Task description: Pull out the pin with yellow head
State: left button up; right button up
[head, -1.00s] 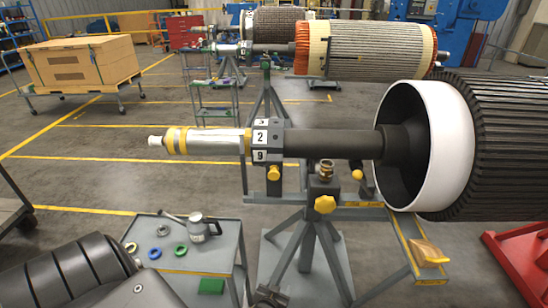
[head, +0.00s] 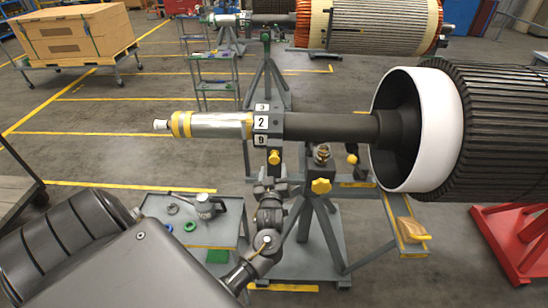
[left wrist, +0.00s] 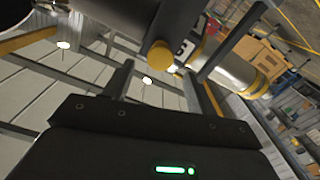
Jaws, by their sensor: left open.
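A pin with a round yellow head (head: 274,157) sits low on the block with the number plates (head: 262,122), under the rotor shaft (head: 325,126). My left gripper (head: 272,180) is just below this pin in the head view, small and partly blended with the stand. In the left wrist view, the yellow head (left wrist: 160,55) is ahead of and roughly between the two open fingers (left wrist: 163,72), and nothing is held. I cannot tell whether a finger touches it. My right gripper is not in view.
Another yellow knob (head: 320,186) is on the stand to the right, with a third (head: 352,159) beyond it. The large black rotor (head: 505,125) fills the right side.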

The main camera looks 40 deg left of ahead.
aim_at(274, 161)
pick_arm(q)
jog(key=p+x, duration=0.1)
jog(key=x, duration=0.5)
jog(key=shift+w+a, duration=0.15)
